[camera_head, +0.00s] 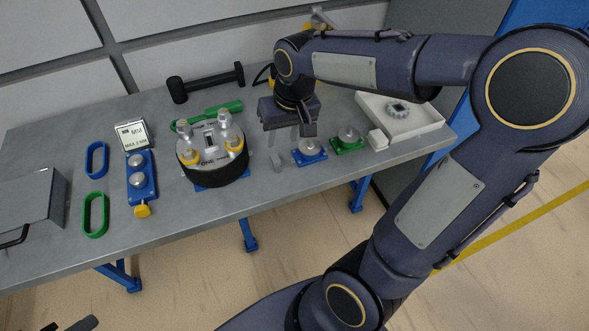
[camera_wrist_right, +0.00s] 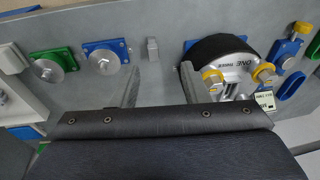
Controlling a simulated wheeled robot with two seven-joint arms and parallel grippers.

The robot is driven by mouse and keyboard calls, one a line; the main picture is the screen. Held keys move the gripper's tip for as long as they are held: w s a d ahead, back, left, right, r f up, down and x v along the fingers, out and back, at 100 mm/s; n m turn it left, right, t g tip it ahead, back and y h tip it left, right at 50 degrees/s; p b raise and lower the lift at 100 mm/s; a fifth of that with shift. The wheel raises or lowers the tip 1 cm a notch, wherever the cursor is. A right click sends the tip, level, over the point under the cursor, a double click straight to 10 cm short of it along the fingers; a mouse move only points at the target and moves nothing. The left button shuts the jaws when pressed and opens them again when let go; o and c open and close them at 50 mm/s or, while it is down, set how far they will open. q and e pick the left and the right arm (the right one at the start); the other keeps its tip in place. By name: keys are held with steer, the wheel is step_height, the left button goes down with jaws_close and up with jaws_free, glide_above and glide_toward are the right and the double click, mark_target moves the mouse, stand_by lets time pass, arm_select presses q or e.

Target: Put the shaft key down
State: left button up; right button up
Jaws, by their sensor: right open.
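The shaft key, a small grey block (camera_head: 276,162), appears to rest on the bare table top between the round black-sided fixture (camera_head: 213,164) and the blue square plate (camera_head: 309,152). It also shows in the right wrist view (camera_wrist_right: 152,48), ahead of the fingertips and apart from them. My right gripper (camera_head: 293,137) is open and empty above the table, close to the key. Its two fingers show well apart in the right wrist view (camera_wrist_right: 160,88). I cannot make out my left gripper.
A green square plate (camera_head: 347,141) and a white tray (camera_head: 421,128) holding a gear-like part stand at right. A green tool (camera_head: 223,110) and a black bar-shaped tool (camera_head: 207,83) lie behind. Blue (camera_head: 88,160) and green (camera_head: 85,217) rings and a grey box (camera_head: 30,213) are at left.

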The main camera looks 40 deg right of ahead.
steer(key=s+a+n+t+y, duration=0.1)
steer(key=s+a, duration=0.5)
steer(key=s, duration=0.9)
steer(key=shift+s+r+t+y, duration=0.4)
steer(key=shift+t+y, duration=0.5)
steer(key=shift+t, duration=0.3)
